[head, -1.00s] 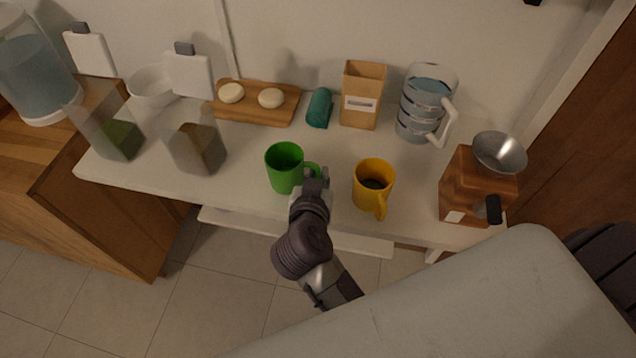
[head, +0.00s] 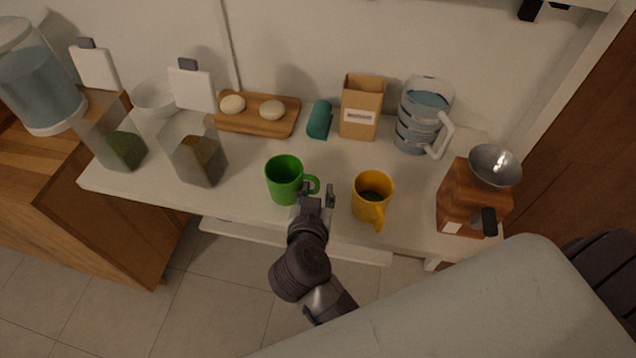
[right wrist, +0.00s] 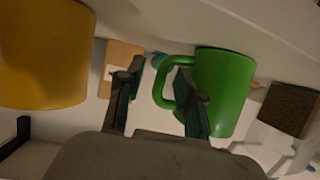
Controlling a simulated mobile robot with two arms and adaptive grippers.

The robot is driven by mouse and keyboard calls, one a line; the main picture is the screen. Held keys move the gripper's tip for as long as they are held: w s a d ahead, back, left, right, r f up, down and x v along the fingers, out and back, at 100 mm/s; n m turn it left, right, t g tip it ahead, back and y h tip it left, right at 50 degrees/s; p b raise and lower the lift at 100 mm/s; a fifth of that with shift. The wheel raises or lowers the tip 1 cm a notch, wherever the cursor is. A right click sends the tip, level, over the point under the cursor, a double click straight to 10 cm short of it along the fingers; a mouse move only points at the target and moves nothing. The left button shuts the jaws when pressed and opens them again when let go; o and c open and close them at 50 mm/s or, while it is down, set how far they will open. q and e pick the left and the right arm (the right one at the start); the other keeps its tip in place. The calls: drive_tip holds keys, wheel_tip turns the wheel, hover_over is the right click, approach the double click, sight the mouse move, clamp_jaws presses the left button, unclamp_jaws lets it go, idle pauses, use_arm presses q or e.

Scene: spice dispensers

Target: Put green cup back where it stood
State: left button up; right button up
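The green cup (head: 284,180) stands upright on the white table, left of the yellow mug. Its handle points right, toward my right gripper. My right gripper (head: 318,191) is open, with its two fingers apart, close to the handle at the table's front side. In the right wrist view the green cup (right wrist: 226,92) is to the right. One finger of the gripper (right wrist: 157,95) overlaps the handle, whose outer loop shows between the fingers. I cannot tell whether that finger touches it. My left gripper is not in view.
The yellow mug (head: 371,197) stands close to the right of my gripper. Behind are a wooden board (head: 228,123), a teal roll (head: 319,119), a paper bag (head: 360,112) and a jug (head: 421,118). Spice dispensers (head: 196,158) stand left; a wooden grinder (head: 463,200) stands right.

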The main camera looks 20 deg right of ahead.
drive_tip(key=p+v, duration=0.6)
drive_tip(key=v, duration=0.4)
